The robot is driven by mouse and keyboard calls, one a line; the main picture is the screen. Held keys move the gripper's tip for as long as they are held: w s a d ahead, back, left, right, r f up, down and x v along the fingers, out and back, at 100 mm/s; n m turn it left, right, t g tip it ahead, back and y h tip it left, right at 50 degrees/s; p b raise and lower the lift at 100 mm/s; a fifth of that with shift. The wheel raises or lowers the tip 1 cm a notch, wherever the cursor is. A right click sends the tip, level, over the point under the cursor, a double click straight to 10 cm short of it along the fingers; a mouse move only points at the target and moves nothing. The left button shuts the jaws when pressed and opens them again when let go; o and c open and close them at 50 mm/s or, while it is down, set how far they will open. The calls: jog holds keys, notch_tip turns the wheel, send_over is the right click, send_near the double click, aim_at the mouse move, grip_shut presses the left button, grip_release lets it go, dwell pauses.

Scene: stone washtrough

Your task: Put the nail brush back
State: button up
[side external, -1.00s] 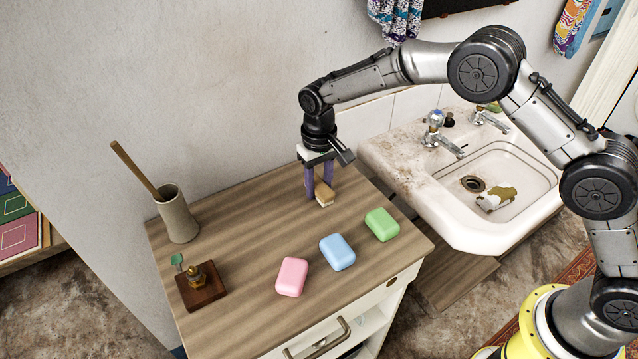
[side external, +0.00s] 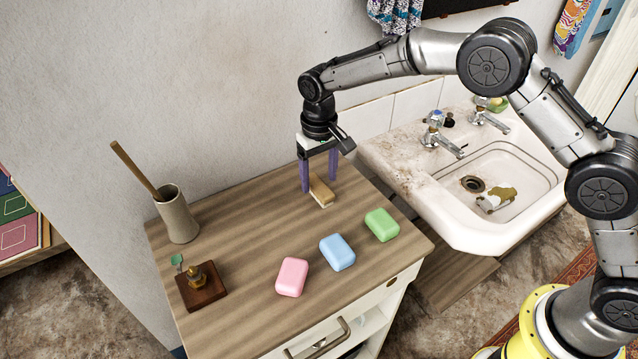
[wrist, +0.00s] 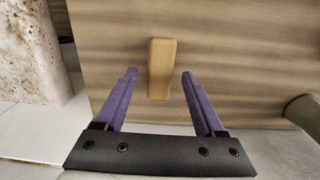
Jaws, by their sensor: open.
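The nail brush (side external: 321,194) has a tan wooden back and a pale underside. It lies on the wooden top of the cabinet (side external: 236,255), towards its back right. In the wrist view the brush (wrist: 161,68) is centred just beyond my fingertips, with its long side pointing away from me. My gripper (side external: 319,186) points down beside the brush with its purple fingers apart. In the wrist view my gripper (wrist: 159,74) is open, with nothing between the fingers but the near end of the brush at tip level.
Pink (side external: 292,277), blue (side external: 337,252) and green (side external: 382,225) soap bars lie along the front of the top. A beige holder (side external: 176,215) with a wooden handle and a small wooden block (side external: 201,289) stand left. A stained sink (side external: 490,180) is right.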

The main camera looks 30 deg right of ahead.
aim_at(321, 185)
notch_tip(321, 185, up, 9)
jog(key=shift+r, duration=0.15)
jog(key=s+d+r+t, duration=0.3)
jog(key=s+d+r, duration=0.8)
jog(key=s+r, duration=0.25)
jog(key=s+d+f+t, duration=0.1)
jog(key=s+d+f, duration=0.1)
jog(key=s, duration=0.8)
jog(key=s+d+f+t, duration=0.1)
jog(key=s+d, duration=0.3)
jog(key=s, duration=0.7)
jog(key=shift+s+d+f+t, duration=0.3)
jog(key=shift+d+f, duration=0.1)
jog(key=shift+f, duration=0.1)
